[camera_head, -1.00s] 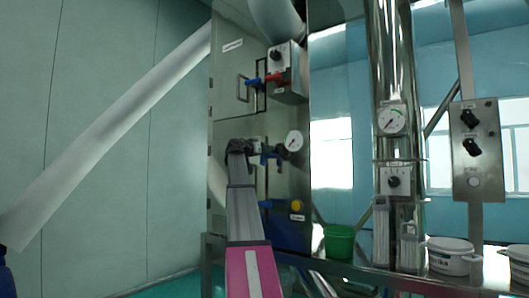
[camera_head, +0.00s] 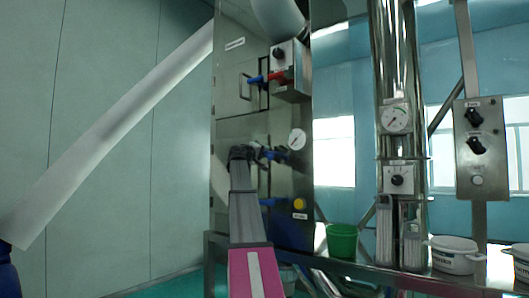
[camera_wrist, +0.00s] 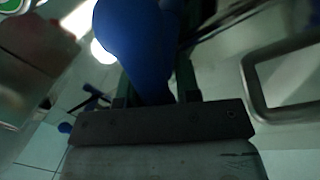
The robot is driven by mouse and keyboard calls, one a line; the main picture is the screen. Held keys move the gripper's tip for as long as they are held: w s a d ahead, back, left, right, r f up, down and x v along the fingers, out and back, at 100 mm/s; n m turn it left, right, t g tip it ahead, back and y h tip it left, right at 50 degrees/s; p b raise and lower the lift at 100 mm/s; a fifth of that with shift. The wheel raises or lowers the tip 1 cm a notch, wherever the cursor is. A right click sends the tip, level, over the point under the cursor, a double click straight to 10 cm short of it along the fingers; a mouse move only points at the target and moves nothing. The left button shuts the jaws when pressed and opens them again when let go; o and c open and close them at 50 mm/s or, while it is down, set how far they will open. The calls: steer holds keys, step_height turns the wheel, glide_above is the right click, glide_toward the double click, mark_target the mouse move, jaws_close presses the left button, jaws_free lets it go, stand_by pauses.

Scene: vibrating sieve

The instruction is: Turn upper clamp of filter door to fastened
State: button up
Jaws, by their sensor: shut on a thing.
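My gripper (camera_head: 242,152) is at the steel cabinet front (camera_head: 230,132), beside a blue clamp (camera_head: 272,154) at middle height. In the wrist view my gripper (camera_wrist: 153,88) is shut on the blue clamp handle (camera_wrist: 135,38), which stands between the two dark fingers. My gripper partly hides this clamp in the head view. A further blue handle (camera_head: 268,202) sits lower. The exact angle of the held clamp is hard to tell.
A door handle (camera_head: 245,87) is on the upper cabinet front; a metal handle loop (camera_wrist: 252,85) shows close by in the wrist view. A green bucket (camera_head: 341,242) stands at lower right.

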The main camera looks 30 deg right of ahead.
steer(key=n, duration=0.2)
steer(key=n+t, duration=0.1)
steer(key=n, duration=0.4)
steer(key=shift+w+a+f+t, duration=0.1)
steer(key=shift+f+t, duration=0.25)
steer(key=shift+t, duration=0.05)
steer(key=shift+n, duration=0.4)
steer(key=shift+w, duration=0.1)
steer(key=o, duration=0.8)
steer(key=shift+s+a+f, duration=0.2)
steer(key=shift+s+a, duration=0.05)
steer(key=shift+a, duration=0.15)
steer(key=v, duration=1)
steer(key=shift+r, duration=0.15)
